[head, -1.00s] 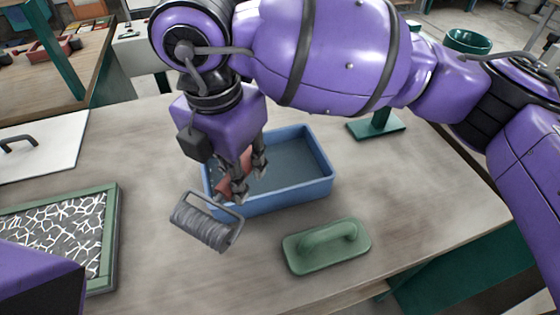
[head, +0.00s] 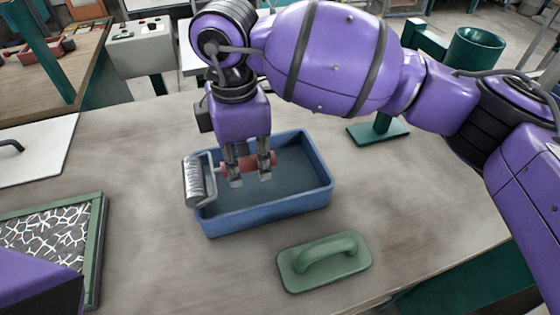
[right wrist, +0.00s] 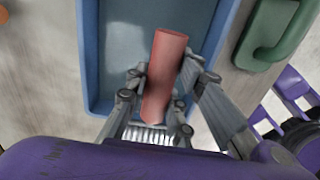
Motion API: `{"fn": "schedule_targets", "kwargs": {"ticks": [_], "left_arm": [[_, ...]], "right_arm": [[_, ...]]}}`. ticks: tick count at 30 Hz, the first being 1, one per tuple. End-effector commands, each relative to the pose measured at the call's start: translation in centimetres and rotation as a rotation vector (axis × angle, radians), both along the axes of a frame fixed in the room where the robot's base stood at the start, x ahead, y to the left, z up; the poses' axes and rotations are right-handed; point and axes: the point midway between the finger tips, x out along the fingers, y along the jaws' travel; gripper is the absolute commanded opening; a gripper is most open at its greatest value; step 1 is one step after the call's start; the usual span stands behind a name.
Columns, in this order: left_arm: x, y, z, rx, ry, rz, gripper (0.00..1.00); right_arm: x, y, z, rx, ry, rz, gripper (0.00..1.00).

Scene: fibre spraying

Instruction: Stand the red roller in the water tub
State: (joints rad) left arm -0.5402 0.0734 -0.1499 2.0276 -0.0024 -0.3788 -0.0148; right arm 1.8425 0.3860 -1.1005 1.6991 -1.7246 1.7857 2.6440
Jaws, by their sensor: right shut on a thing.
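My right gripper (head: 249,180) is shut on the red handle (head: 240,165) of the roller, whose grey ribbed cylinder (head: 194,180) hangs at the left on a wire frame. The handle lies roughly level over the blue water tub (head: 322,192), and the cylinder is at the tub's left rim; whether it touches the rim I cannot tell. In the right wrist view the red handle (right wrist: 165,75) sits between the fingers, above the blue tub floor (right wrist: 125,50). A purple part at the lower left is mine; my left gripper does not show.
A green float (head: 325,262) lies in front of the tub. A green-framed mesh panel (head: 97,240) is at the left, with a white board (head: 50,150) behind it. A green stand (head: 378,132) is at the back right. Table right of the tub is clear.

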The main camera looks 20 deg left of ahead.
Motion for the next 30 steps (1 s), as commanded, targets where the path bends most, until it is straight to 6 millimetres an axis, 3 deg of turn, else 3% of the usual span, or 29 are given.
{"fn": "schedule_targets", "kwargs": {"ticks": [3, 11, 15, 19, 30], "left_arm": [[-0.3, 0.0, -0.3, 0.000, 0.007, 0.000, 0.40], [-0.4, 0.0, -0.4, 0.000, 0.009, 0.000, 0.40], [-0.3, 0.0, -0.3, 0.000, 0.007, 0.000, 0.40], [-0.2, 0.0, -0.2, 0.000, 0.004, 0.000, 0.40], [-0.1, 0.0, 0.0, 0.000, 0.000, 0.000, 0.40]], "right_arm": [[1.1, -0.5, -1.7, 0.000, 0.002, 0.000, 0.00], [2.2, -1.0, -3.1, 0.000, 0.001, 0.000, 0.00], [3.4, -1.6, -4.9, 0.000, 0.002, 0.000, 0.00], [3.2, -1.5, -7.0, 0.001, 0.002, 0.002, 0.00], [3.2, -1.5, -7.6, 0.001, 0.001, 0.002, 0.00]]}}
